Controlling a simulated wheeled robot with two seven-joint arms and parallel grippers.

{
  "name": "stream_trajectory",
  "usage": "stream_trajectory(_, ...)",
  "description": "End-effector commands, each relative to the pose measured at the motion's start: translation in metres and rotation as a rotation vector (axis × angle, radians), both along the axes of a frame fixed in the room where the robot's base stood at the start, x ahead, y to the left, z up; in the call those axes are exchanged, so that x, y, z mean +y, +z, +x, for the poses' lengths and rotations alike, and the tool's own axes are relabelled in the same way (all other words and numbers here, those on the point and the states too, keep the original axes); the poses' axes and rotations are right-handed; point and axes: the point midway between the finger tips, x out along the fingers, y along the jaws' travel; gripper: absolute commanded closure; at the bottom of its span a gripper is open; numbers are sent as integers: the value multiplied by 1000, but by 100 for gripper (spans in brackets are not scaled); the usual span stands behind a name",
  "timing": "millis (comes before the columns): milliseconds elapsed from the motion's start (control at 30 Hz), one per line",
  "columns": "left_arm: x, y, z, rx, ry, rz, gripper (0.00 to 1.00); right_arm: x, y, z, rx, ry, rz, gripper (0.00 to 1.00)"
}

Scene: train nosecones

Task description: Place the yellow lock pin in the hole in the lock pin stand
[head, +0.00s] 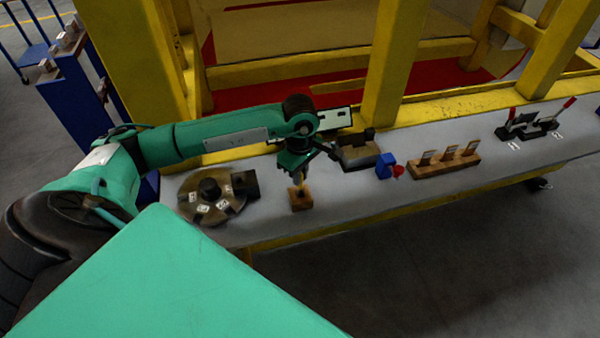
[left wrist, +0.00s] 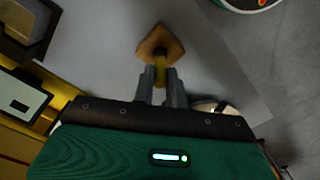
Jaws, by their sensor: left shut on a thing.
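The lock pin stand (head: 301,201) is a small brown wooden block on the grey table. It also shows in the left wrist view (left wrist: 153,42), just beyond my fingertips. My left gripper (head: 297,178) points down right above the stand. In the left wrist view its two grey fingers (left wrist: 160,75) are shut on the yellow lock pin (left wrist: 159,77). The pin's far end meets or nearly meets the stand's top. The hole is hidden, so I cannot tell whether the tip is inside it. My right gripper is not in view.
A round brown fixture (head: 210,215) with a black knob lies left of the stand. Behind and right are a dark box (head: 360,155), a blue holder (head: 385,166), a wooden rack (head: 445,166) and toggle clamps (head: 530,125). Yellow frame posts (head: 397,60) rise behind the table.

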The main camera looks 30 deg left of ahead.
Motion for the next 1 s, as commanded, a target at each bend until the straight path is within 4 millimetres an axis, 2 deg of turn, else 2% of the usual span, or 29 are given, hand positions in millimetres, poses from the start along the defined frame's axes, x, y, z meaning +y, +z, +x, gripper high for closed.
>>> stream_trajectory(67, 0, -4, 0, 0, 0, 0, 100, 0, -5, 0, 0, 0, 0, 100)
stream_trajectory(100, 0, -2, 0, 0, 0, 0, 80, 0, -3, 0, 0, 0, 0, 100)
stream_trajectory(200, 0, -2, 0, 0, 0, 0, 64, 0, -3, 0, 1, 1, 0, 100)
stream_trajectory(467, 0, -1, 0, 0, 0, 0, 64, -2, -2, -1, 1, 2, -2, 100)
stream_trajectory(600, 0, 4, 0, 1, 0, 0, 64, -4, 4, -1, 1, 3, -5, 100)
stream_trajectory(633, 0, 5, 1, -2, 0, 0, 64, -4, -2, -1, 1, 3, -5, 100)
stream_trajectory(767, 0, 25, 1, -7, -2, -1, 64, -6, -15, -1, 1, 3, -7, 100)
stream_trajectory(1000, 0, 73, 1, -6, -1, 0, 64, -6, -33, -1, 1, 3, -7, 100)
